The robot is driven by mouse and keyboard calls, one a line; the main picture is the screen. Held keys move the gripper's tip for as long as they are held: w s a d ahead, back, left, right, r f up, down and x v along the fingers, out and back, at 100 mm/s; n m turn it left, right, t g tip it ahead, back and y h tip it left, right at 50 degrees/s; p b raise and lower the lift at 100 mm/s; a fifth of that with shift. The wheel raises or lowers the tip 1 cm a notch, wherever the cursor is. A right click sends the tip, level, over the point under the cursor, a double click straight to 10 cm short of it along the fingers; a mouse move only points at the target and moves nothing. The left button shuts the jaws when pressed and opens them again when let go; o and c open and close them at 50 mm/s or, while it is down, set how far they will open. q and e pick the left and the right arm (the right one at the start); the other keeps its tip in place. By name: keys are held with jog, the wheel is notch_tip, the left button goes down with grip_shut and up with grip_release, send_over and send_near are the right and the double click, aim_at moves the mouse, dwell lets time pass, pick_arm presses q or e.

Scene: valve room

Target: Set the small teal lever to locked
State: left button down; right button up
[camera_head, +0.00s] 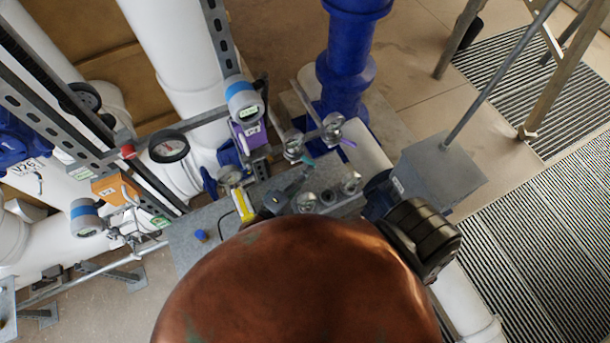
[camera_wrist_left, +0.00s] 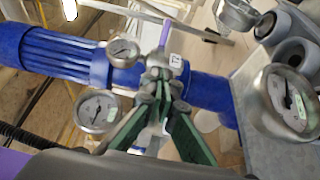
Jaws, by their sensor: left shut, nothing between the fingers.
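The small teal lever (camera_head: 309,160) shows as a short teal piece among the small gauges and fittings near the middle of the head view. My left gripper (camera_head: 303,173) is just below it, shut, its tips very close to the lever. I cannot tell whether they touch. In the left wrist view the green-padded fingers (camera_wrist_left: 163,82) come together with nothing held, in front of the valve fittings. I cannot make out the teal lever there; the fingers may cover it. My right gripper is not in view.
A purple lever (camera_head: 347,143) sits right of the teal one and also shows in the wrist view (camera_wrist_left: 183,32). Round gauges (camera_wrist_left: 98,110) flank the fingers. A blue pipe (camera_head: 345,65) stands behind. A large copper dome (camera_head: 300,285) fills the lower middle of the head view.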

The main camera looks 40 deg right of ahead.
pick_arm(q)
jog(key=s+a+b, duration=0.1)
jog(key=s+a, duration=0.8)
jog(key=shift+s+b, duration=0.25)
jog(key=shift+b, duration=0.15)
